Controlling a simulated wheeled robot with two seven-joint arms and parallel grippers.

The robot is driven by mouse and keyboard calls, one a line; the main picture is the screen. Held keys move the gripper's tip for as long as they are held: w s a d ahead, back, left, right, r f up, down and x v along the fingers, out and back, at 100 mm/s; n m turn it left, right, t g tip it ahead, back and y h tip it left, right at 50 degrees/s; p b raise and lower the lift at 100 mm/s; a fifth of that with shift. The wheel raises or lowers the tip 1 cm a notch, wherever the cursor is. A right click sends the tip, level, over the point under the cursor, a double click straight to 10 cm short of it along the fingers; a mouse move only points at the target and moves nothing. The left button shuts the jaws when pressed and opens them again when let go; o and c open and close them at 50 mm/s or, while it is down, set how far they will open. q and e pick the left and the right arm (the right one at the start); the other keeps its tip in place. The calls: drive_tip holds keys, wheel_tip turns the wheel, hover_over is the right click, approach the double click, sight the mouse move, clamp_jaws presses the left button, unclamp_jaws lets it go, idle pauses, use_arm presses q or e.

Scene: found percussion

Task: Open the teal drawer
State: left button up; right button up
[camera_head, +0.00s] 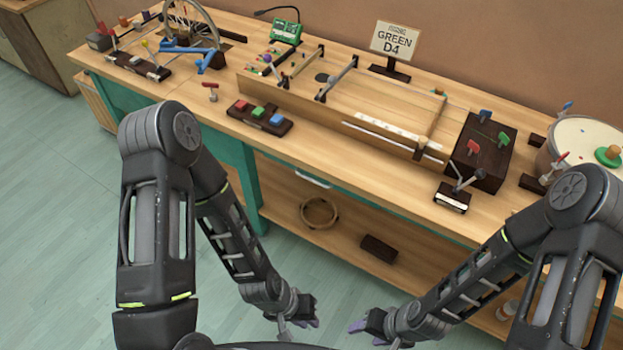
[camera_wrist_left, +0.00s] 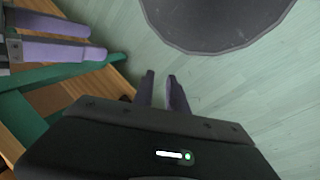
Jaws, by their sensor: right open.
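The teal drawer is set under the long wooden bench top, in the teal front rail. In the head view its front is seen steeply from above, mostly hidden by the top's edge, with a pale handle (camera_head: 313,180) below it. I cannot tell any opening there; it looks shut. My left gripper (camera_head: 303,326) is low in front of the bench, well short of the handle. In the left wrist view its two purple fingers (camera_wrist_left: 163,92) are apart with nothing between them. My right gripper (camera_head: 362,328) is beside it, also low and empty; its purple fingers show in the left wrist view (camera_wrist_left: 62,37).
A wooden lower shelf (camera_head: 335,235) holds a round wooden hoop (camera_head: 319,212) and a dark block (camera_head: 378,249). A teal leg (camera_head: 245,180) stands left of the handle. The bench top carries several devices and a "GREEN D4" sign (camera_head: 394,42). Floor at left is clear.

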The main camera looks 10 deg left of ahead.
use_arm(q)
drive_tip(key=shift+o, duration=1.1)
drive_tip(key=w+a+f+t+b, duration=0.2)
drive_tip(key=w+f+b, duration=0.5)
drive_tip(key=b, duration=0.1)
drive_tip(key=shift+a+b, duration=0.35)
drive_tip(key=shift+a, duration=0.05)
drive_tip(key=w+a+r+n+t+b, duration=0.1)
drive_tip(key=w+a+n+t+b, duration=0.25)
drive_tip(key=w+b, duration=0.5)
drive_tip(key=w+a+r+n+t+b, duration=0.2)
drive_tip(key=w+a+t+b, duration=0.3)
drive_tip(key=w, duration=0.7)
drive_tip(key=w+d+r+n+t+b, duration=0.1)
drive_tip(key=w+r+n+t, duration=0.2)
drive_tip(key=r+n, duration=0.4)
wheel_tip(320, 180, up, 3)
drive_tip(key=shift+w+f+t+h, duration=0.15)
drive_tip(key=shift+w+t+h, duration=0.25)
drive_tip(key=shift+w, duration=0.35)
drive_tip(key=b+x, duration=0.1)
drive_tip(key=x, duration=0.6)
drive_tip(key=shift+w+d+f, duration=0.15)
drive_tip(key=shift+w+d, duration=0.05)
drive_tip(key=shift+w, duration=0.15)
